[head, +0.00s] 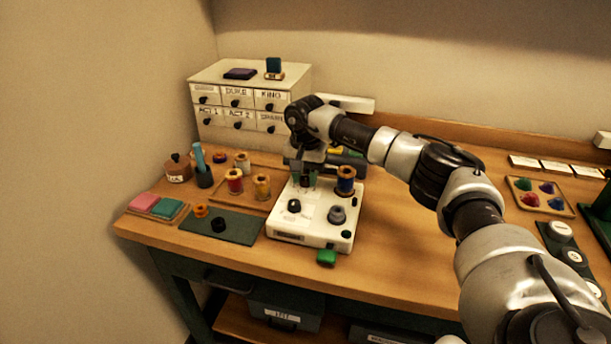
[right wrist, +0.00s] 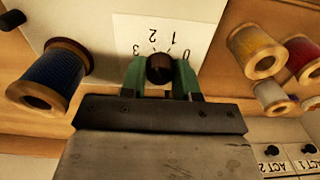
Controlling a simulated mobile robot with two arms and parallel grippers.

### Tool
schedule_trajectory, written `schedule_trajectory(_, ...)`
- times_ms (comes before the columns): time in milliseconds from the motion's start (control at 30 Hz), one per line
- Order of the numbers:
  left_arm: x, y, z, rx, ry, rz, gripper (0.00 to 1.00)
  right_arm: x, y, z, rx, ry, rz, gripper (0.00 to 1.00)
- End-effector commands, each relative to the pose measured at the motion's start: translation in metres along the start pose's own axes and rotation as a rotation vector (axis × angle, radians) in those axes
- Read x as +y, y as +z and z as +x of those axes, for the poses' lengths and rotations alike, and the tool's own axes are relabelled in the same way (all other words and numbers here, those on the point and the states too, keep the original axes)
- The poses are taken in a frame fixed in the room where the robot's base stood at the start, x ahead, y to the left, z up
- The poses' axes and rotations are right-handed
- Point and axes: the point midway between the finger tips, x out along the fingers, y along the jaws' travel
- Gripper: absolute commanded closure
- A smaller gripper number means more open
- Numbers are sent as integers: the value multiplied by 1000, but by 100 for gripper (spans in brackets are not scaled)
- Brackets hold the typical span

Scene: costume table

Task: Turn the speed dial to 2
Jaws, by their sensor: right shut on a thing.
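The speed dial (right wrist: 160,69) is a small dark round knob on a white plate (right wrist: 192,30) printed with 0, 1, 2 and 3, seen upside down in the right wrist view. My right gripper (right wrist: 160,75) has its green fingers closed on either side of the dial. Which number the dial points at is not clear. In the head view, my right gripper (head: 305,180) reaches down to the back of the white machine (head: 312,228), and the dial is hidden there. My left gripper is not in view.
A spool of blue thread (head: 345,180) stands close beside my right gripper. The machine also bears a black knob (head: 294,206) and a grey knob (head: 337,214). A wooden tray (head: 258,206) with thread spools lies to the left. A drawer cabinet (head: 232,111) stands behind.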

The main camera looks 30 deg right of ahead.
Motion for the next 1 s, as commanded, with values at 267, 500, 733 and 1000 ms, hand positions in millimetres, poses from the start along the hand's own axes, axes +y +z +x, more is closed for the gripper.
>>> schedule_trajectory(267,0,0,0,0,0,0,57,0,0,0,-1,1,0,54)
schedule_trajectory(500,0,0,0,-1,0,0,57,0,0,0,-1,0,1,44)
schedule_trajectory(733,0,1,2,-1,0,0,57,-1,0,-11,2,-3,1,44)
schedule_trajectory(1000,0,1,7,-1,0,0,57,-1,0,-64,2,-4,1,44)
